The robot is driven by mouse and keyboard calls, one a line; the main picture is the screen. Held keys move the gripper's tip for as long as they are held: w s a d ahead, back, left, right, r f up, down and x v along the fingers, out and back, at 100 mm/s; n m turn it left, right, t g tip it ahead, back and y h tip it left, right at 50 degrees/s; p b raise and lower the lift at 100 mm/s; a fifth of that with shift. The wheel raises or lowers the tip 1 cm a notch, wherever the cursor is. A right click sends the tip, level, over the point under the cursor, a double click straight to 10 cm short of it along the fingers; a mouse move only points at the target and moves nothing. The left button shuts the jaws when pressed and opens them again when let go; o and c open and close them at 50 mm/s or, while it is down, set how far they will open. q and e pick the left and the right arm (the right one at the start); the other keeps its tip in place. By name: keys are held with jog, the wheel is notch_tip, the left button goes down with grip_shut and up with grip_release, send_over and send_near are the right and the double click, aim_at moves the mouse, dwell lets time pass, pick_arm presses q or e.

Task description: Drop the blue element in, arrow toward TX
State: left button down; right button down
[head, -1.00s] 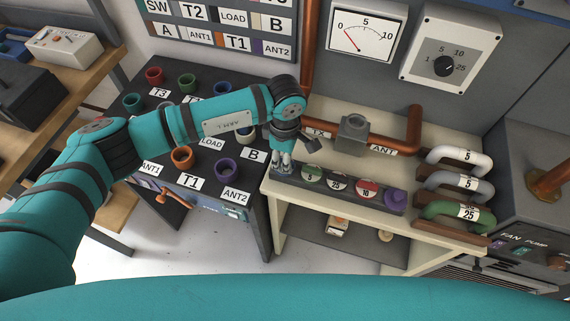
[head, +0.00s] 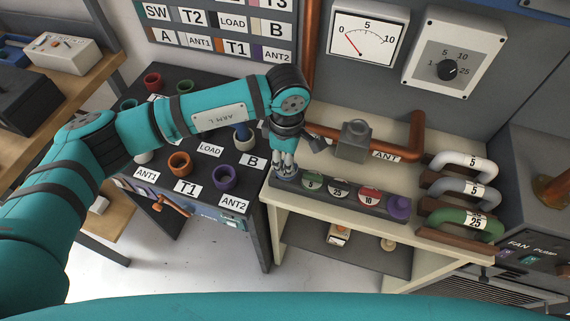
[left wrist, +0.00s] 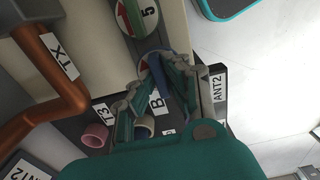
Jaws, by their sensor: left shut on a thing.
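My left gripper (head: 286,172) points down at the left end of the dark element rack (head: 335,195). In the left wrist view its fingers (left wrist: 158,82) are shut on the blue element (left wrist: 156,66). The element's round face is mostly hidden, with only a bit of white and red showing. It seems still at the rack; I cannot tell whether it is lifted. The grey socket block (head: 354,141) sits on the copper line to the right of the gripper. The TX label (left wrist: 60,57) shows in the left wrist view, beside the copper pipe. My right gripper is out of view.
The rack also holds the green 5 (head: 312,184), black 25 (head: 340,190), red 10 (head: 369,196) and a purple (head: 399,208) element. Coloured cable loops (head: 465,190) stand at right. The meter (head: 366,34) hangs above. Labelled pots (head: 179,164) stand on the dark table at left.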

pick_arm(q)
jog(key=s+d+r+b, duration=0.1)
jog(key=s+d+b, duration=0.2)
jog(key=s, duration=1.1)
jog(key=shift+s+d+r+b, duration=0.15)
jog(key=shift+s+b, duration=0.05)
jog(key=shift+b, duration=0.45)
jog(key=shift+w, duration=0.1)
jog(key=w+a+r+m, duration=0.1)
jog(key=w+a+m, duration=0.1)
jog(key=a+m, duration=0.5)
jog(key=w+a+r+m, duration=0.1)
jog(key=w+a+m, duration=0.2)
jog(key=a+m, duration=0.4)
jog(key=a, duration=0.8)
jog(key=shift+w+a, duration=0.2)
jog(key=shift+a, duration=0.1)
jog(key=shift+d, duration=0.1)
